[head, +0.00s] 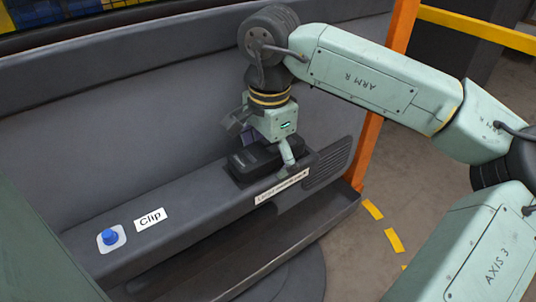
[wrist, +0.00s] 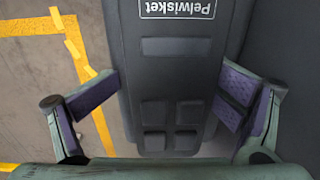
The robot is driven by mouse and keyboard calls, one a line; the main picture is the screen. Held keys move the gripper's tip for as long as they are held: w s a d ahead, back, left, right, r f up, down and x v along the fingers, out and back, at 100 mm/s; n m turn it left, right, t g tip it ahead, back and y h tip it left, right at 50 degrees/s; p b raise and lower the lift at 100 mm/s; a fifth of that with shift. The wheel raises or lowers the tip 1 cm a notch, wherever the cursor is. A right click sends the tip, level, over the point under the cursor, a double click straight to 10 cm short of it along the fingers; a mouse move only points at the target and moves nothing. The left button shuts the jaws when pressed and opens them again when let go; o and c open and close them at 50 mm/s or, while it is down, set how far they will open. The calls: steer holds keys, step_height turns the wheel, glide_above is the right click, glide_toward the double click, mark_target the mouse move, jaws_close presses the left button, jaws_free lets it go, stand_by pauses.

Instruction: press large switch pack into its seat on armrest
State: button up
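The large switch pack (head: 255,160) is a dark box at the right part of the grey armrest (head: 185,205). In the wrist view the pack (wrist: 172,85) shows four square buttons, a blank panel and an upside-down "Pelwisket" label. My gripper (head: 268,146) comes down from above with a finger on each side of the pack. In the wrist view the purple pads of my gripper (wrist: 170,90) meet the pack's two long sides. The seat under the pack is hidden, and I cannot tell whether the pack is fully down in it.
A white label strip (head: 281,187) is on the armrest's front edge by the pack. A blue button (head: 110,237) and a "Clip" label (head: 150,219) are at the armrest's left. The door panel (head: 150,120) rises behind. An orange post (head: 370,145) stands at the right.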

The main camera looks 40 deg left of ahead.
steer(key=o, duration=0.5)
steer(key=shift+s+f, duration=0.1)
steer(key=shift+f, duration=0.7)
steer(key=shift+a+r, duration=0.1)
step_height(320, 180, up, 12)
steer(key=shift+f, duration=0.1)
steer(key=shift+d+r, duration=0.35)
steer(key=shift+r, duration=0.3)
